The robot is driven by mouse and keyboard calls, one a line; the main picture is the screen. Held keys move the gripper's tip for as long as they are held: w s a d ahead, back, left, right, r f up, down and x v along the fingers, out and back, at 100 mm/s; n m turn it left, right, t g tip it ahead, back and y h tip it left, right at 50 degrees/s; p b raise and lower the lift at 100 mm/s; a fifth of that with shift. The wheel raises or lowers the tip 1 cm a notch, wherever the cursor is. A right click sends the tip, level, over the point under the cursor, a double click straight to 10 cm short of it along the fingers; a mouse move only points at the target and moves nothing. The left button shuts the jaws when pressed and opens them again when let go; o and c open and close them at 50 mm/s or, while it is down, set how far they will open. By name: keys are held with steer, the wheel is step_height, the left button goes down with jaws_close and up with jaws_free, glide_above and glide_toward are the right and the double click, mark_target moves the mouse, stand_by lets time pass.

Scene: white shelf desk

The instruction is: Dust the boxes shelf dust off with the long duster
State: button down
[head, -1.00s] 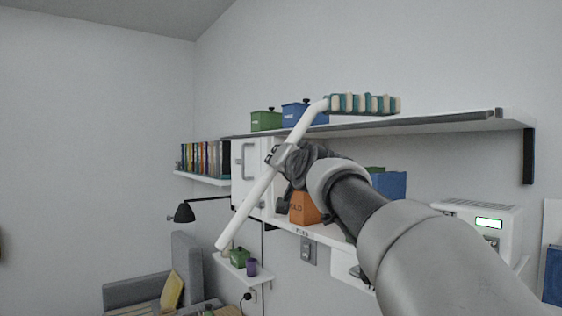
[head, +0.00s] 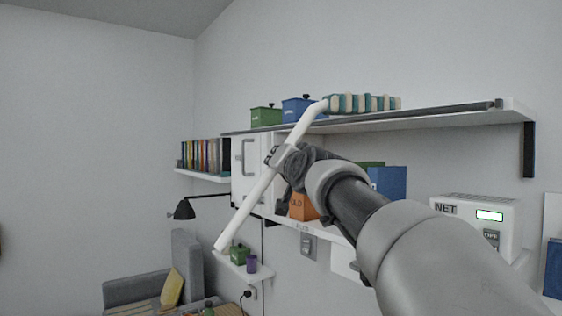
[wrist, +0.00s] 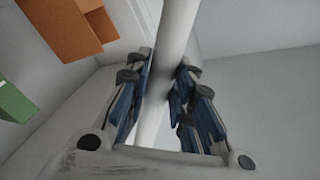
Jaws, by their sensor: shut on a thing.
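My gripper (head: 283,158) is shut around the middle of the long duster's white handle (head: 246,213). In the wrist view the dark finger pads of my gripper (wrist: 163,92) lie on both sides of the handle (wrist: 172,40). The handle slants from lower left to upper right. Its teal and cream striped head (head: 362,103) is at the top shelf's level, right of a blue box (head: 300,112) and a green box (head: 265,117). I cannot tell whether the head touches the top shelf (head: 440,117). No dust can be made out.
Below, a lower shelf holds an orange box (head: 302,207) and a blue box (head: 388,183), partly hidden by my arm. A white NET device (head: 475,222) stands at right. Books (head: 205,156), a black lamp (head: 185,209) and a grey armchair (head: 140,287) are at left.

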steer(key=shift+f+b, duration=0.1)
steer(key=shift+b, duration=0.5)
stand_by(0.3)
